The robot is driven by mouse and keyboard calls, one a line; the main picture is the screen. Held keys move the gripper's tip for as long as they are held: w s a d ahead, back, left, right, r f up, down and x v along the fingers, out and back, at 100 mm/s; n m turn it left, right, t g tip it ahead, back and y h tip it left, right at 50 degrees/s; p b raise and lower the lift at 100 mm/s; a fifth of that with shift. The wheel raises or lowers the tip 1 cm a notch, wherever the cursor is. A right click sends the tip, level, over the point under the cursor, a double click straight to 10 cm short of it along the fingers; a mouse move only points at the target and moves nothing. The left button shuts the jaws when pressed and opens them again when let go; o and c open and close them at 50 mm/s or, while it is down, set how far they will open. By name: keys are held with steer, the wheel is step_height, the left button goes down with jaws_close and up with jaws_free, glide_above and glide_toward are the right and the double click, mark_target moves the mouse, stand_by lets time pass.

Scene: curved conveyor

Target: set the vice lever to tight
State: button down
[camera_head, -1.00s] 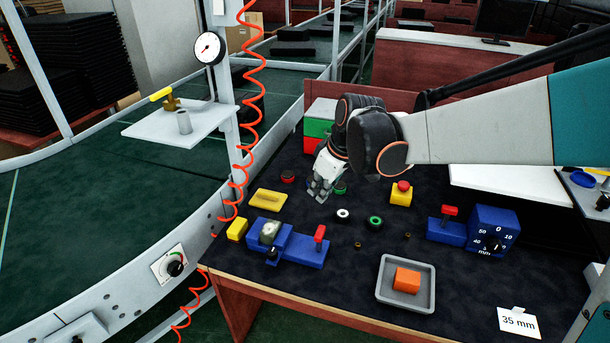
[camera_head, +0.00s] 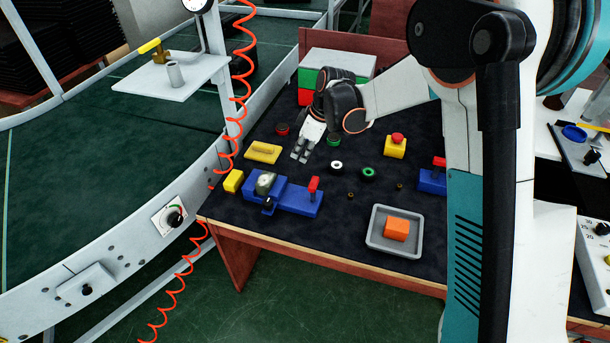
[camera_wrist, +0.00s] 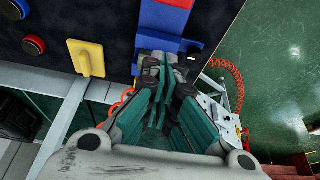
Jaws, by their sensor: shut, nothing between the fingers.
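A blue vice (camera_head: 294,200) lies on the dark bench top at the left, with a pale rounded piece (camera_head: 266,182) at its left part. Its red lever (camera_head: 314,186) stands roughly upright near the right end. My gripper (camera_head: 301,156) is shut and empty, behind and slightly left of the lever in the head view, apart from it. In the wrist view my gripper (camera_wrist: 163,65) shows its fingers together, with the blue body (camera_wrist: 162,22) beyond them and a red part (camera_wrist: 176,3) at the top edge. The fingertips hide some of the blue body.
A grey tray (camera_head: 376,246) holds an orange block (camera_head: 396,229). A second red lever (camera_head: 438,162) is beside my arm. The conveyor (camera_head: 110,190) runs along the left.

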mark_target(313, 191)
step_height(313, 191, down, 9)
steer(key=b, duration=0.4)
steer(key=shift+d+f, duration=0.2)
steer(key=shift+d, duration=0.1)
steer(key=shift+s, duration=0.15)
steer(key=shift+d, duration=0.1)
stand_by(0.3)
